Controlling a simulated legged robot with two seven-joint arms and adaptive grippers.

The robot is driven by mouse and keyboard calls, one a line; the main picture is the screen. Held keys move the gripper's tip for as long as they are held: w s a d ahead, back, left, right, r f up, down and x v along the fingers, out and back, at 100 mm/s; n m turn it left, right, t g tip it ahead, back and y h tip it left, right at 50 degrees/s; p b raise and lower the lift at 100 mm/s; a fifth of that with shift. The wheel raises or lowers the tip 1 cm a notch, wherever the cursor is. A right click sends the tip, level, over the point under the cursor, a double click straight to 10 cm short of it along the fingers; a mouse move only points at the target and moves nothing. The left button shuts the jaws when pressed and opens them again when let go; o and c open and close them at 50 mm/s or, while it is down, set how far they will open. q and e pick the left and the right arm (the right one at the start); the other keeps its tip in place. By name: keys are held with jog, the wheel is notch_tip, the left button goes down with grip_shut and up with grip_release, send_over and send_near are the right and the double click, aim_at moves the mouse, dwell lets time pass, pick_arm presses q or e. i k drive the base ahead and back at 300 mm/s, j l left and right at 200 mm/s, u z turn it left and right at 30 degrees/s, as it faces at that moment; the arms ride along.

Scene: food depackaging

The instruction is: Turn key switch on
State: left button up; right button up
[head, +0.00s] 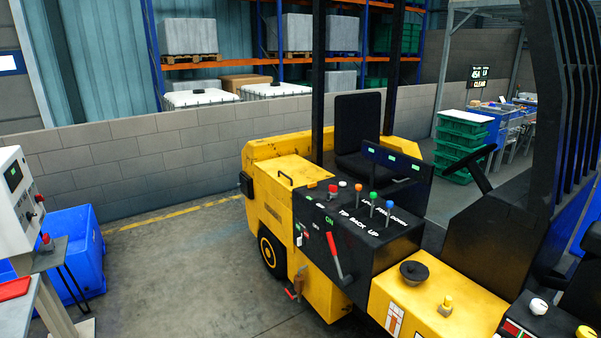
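A yellow and black forklift (282,200) stands in the middle of the head view. Its black control panel (375,245) carries levers with a red knob (333,188), a green knob (373,196) and a blue knob (389,204). White lettering runs beside them. A green "ON" label (329,220) is on the panel's left part, with small controls around it. A red-handled lever (334,254) hangs on the panel's front. The key switch is too small to make out for certain among these controls. Neither of my grippers is in view.
A grey console (15,200) with a red button and a blue bin (75,250) stand at the left. A block wall (130,170) runs behind the forklift. Green crates (462,140) are stacked at the right. The floor (180,270) left of the forklift is clear.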

aim_at(331, 193)
jog(key=i+j+u, duration=0.1)
jog(key=i+u, duration=0.45)
jog(key=i, duration=0.15)
jog(key=i+j+z, duration=0.2)
jog(key=i+z, duration=0.3)
jog(key=i+j+z, duration=0.3)
jog(key=z, duration=0.15)
